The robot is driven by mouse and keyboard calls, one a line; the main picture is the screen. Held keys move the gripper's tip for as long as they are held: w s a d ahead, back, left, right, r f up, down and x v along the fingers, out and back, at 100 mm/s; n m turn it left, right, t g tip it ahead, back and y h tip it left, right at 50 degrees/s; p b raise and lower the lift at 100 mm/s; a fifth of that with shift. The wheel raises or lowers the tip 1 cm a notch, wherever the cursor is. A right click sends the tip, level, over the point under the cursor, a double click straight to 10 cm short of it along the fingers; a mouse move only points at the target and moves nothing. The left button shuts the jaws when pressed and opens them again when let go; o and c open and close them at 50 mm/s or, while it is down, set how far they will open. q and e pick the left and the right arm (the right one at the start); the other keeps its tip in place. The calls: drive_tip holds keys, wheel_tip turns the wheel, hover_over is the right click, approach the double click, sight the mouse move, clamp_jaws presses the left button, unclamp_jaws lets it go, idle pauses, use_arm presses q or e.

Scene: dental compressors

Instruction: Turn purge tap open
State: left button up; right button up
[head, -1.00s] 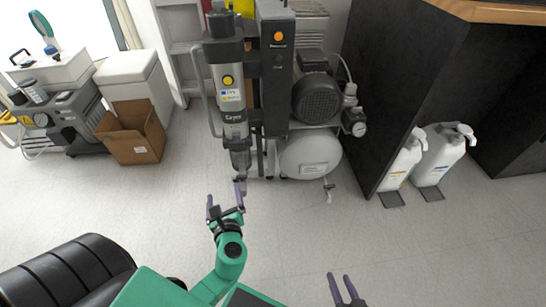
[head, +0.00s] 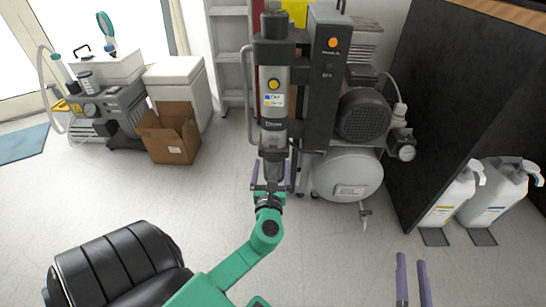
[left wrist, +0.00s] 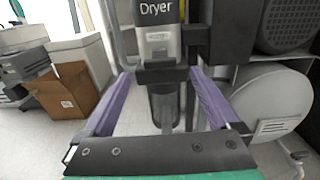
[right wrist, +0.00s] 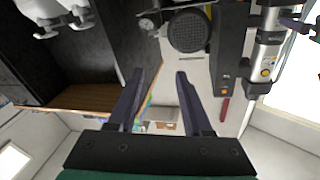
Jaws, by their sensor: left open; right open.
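The grey compressor's white tank (head: 348,178) has a small tap (head: 364,212) hanging under it; which part is the purge tap I cannot tell for sure. To its left stands the upright dryer column (head: 274,100) with a dark lower bowl (head: 272,160), also in the left wrist view (left wrist: 164,105). My left gripper (head: 271,176) is open, its purple fingers on either side of this bowl; contact cannot be made out. Its fingers also show in the left wrist view (left wrist: 160,75). My right gripper (head: 411,258) is open and empty above the floor, right of the tank.
A cardboard box (head: 170,135) and a white cabinet (head: 176,90) stand to the left. Two white jugs (head: 445,200) stand on the right beside a black counter side (head: 440,110). The floor before the compressor is clear.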

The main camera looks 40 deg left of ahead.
sight(273, 153)
use_arm(q)
drive_tip(key=b+x, duration=0.1)
drive_tip(key=x, duration=0.4)
drive_tip(key=shift+w+a, duration=0.15)
drive_tip(key=shift+w, duration=0.05)
drive_tip(key=c, duration=1.4)
use_arm(e)
drive_tip(key=w+r+t, duration=0.1)
drive_tip(key=r+t, duration=0.1)
drive_tip(key=r, duration=0.4)
drive_tip(key=w+d+r+t+y, duration=0.1)
drive_tip(key=w+r+t, duration=0.1)
drive_tip(key=r, duration=0.5)
drive_tip(key=shift+w+d+r+n+t, duration=0.15)
drive_tip(key=shift+r+n+t, duration=0.15)
drive_tip(key=shift+n, duration=0.1)
